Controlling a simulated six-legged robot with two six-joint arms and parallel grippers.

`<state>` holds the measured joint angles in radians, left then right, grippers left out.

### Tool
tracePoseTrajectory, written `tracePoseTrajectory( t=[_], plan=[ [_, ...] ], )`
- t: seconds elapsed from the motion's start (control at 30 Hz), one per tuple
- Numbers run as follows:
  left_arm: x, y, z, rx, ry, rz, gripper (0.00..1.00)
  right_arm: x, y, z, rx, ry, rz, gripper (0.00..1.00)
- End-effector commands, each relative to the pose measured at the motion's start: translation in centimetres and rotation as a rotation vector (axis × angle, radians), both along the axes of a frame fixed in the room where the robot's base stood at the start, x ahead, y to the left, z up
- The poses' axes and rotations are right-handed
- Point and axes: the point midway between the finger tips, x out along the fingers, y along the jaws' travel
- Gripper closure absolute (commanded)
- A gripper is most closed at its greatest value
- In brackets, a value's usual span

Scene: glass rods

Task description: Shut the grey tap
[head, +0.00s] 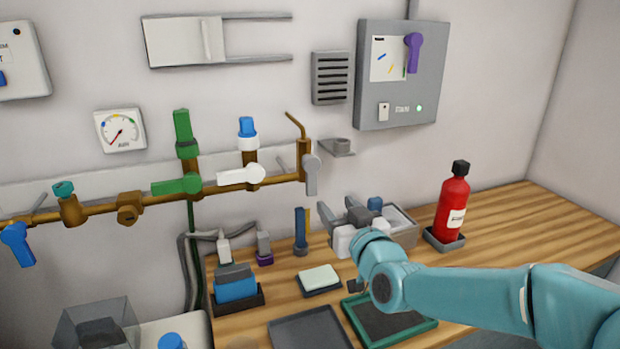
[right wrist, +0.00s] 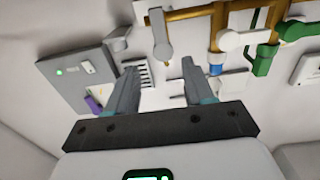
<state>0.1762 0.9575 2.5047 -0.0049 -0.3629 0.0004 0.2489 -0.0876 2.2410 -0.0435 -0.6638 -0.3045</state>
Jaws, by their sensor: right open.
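The grey tap (head: 311,175) is at the right end of the brass wall pipe, by an upright piece with a bent spout on top. Its grey lever hangs down, across the line of the horizontal pipe. In the right wrist view, which is upside down, the grey lever (right wrist: 161,36) shows beyond and between the fingertips. My right gripper (head: 340,212) is open and empty, below and a little right of the tap, apart from it. Its two grey fingers also show in the right wrist view (right wrist: 158,72). My left gripper is out of view.
A white lever (head: 242,176), a green lever (head: 177,185) and a blue lever (head: 18,245) sit along the same pipe. A grey bracket (head: 338,147) juts out right of the tap. A red bottle (head: 453,208) and a grey bin (head: 405,238) stand on the wooden counter.

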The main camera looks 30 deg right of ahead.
Motion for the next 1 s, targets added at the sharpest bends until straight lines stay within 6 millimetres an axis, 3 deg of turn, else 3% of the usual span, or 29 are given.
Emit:
tracePoseTrajectory(
  t=[0.4,0.6,0.8,1.0],
  plan=[
    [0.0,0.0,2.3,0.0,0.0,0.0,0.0,9.1,-2.2,0.2,0.0,0.003,0.001,0.48],
    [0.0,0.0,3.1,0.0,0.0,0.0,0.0,12.8,-3.0,0.2,0.001,0.002,0.001,0.48],
    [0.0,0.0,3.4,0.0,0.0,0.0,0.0,14.4,-3.4,0.0,0.001,0.001,0.001,0.48],
    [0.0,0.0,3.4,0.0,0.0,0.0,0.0,14.6,-3.5,0.0,0.0,0.001,0.0,0.48]
  ],
)
